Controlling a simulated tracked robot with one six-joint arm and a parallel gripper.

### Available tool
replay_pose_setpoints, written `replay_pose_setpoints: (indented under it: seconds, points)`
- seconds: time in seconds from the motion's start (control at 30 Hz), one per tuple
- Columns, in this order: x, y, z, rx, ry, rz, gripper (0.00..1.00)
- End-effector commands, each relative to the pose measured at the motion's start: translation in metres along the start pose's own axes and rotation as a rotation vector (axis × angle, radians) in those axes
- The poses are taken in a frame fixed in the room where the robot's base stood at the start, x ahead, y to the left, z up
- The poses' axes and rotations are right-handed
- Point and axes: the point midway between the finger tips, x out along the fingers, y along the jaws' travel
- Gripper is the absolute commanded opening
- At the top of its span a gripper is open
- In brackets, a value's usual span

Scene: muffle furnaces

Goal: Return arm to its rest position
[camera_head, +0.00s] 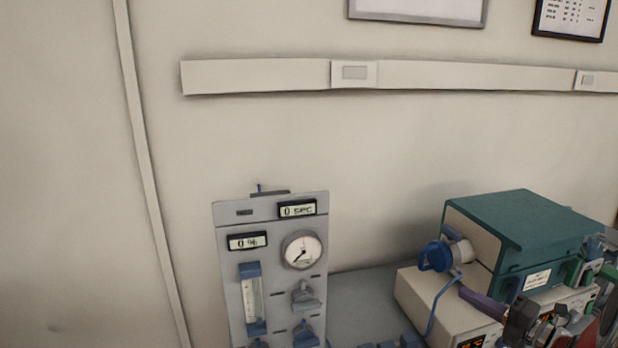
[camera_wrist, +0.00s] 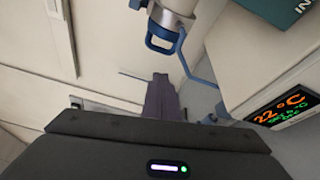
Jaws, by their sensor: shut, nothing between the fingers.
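My gripper (camera_head: 466,292) is at the lower right of the head view, with its purple fingers pointing left in front of the furnace unit. In the wrist view my gripper (camera_wrist: 160,80) shows as purple fingers together, with nothing between them. The arm behind it runs off the lower right of the head view. The furnace (camera_head: 525,228) has a teal top and a blue-ended round fitting (camera_head: 436,256) on its left end.
A grey gas panel (camera_head: 270,225) with a dial, knobs and displays reading 0 % and 0 sec stands at left of centre. The pale furnace base shows a 22 °C display (camera_wrist: 280,108). A blue tube (camera_head: 436,312) hangs close to my fingers. The wall lies behind.

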Motion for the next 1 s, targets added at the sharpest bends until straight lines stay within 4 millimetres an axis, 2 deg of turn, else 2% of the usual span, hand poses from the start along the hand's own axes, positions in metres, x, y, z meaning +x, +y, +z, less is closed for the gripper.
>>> replay_pose_setpoints:
  seconds: [0.23, 0.4, 0.67, 1.0]
  points:
    - [-0.004, -0.035, -0.037, -0.284, 0.121, -0.102, 0.0]
    - [-0.012, -0.049, -0.069, -0.502, 0.247, -0.156, 0.0]
    - [-0.021, -0.051, -0.125, -0.885, 0.505, -0.177, 0.0]
    - [-0.04, -0.035, -0.194, -1.426, 0.91, -0.079, 0.0]
